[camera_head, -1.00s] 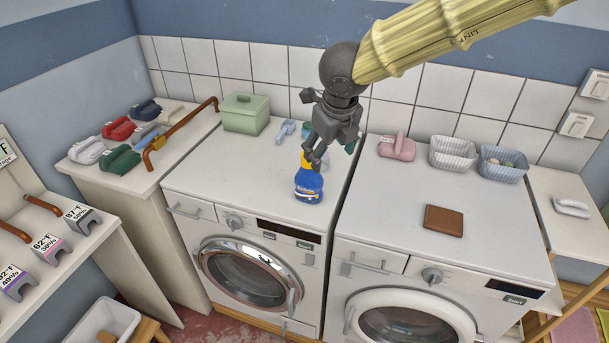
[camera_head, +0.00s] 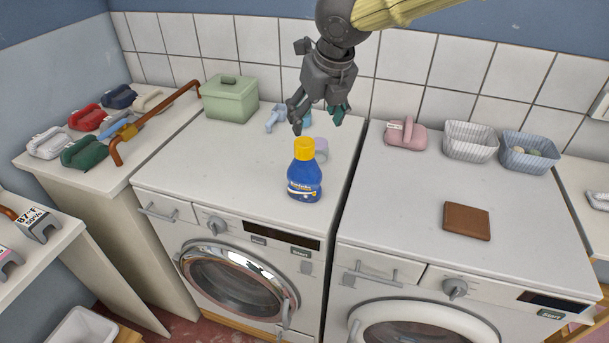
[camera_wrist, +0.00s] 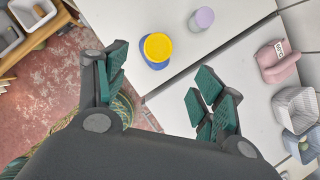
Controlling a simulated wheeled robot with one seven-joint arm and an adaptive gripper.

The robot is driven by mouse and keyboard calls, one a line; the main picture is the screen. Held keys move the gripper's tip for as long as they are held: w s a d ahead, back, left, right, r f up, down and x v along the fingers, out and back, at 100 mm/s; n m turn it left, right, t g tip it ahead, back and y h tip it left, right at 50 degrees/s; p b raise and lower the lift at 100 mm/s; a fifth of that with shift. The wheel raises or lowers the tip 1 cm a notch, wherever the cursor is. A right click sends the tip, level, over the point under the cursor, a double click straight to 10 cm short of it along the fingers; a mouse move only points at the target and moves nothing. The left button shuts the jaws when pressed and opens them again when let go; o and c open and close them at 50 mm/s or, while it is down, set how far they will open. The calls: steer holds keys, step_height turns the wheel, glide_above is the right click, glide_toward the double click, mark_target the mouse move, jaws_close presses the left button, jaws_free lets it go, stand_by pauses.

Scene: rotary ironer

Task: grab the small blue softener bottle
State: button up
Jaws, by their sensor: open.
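The small blue softener bottle (camera_head: 305,178) with a yellow cap stands upright on top of the left washing machine, near its front edge. In the wrist view the bottle (camera_wrist: 157,49) shows from above, beyond the fingertips. My gripper (camera_head: 317,118) is open and empty, above and behind the bottle in the head view, apart from it. In the wrist view the green-padded fingers of my gripper (camera_wrist: 160,82) are spread wide.
A lilac-capped container (camera_head: 320,149) stands close behind the bottle, with a light blue object (camera_head: 275,118) further back. A green box (camera_head: 231,98) stands at the back left. The right machine holds a brown wallet (camera_head: 466,221), a pink object (camera_head: 405,134) and baskets (camera_head: 470,142).

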mark_target(305, 142)
steer(key=x, duration=0.3)
steer(key=p+x, duration=0.1)
steer(key=x, duration=0.1)
steer(key=shift+w+a+f, duration=0.15)
steer(key=shift+a+f, duration=0.05)
steer(key=shift+a, duration=0.15)
steer(key=shift+p+x, duration=0.75)
steer(key=shift+x, duration=1.9)
steer(key=shift+w+r, duration=0.1)
steer(key=shift+w, duration=0.05)
jaws_close()
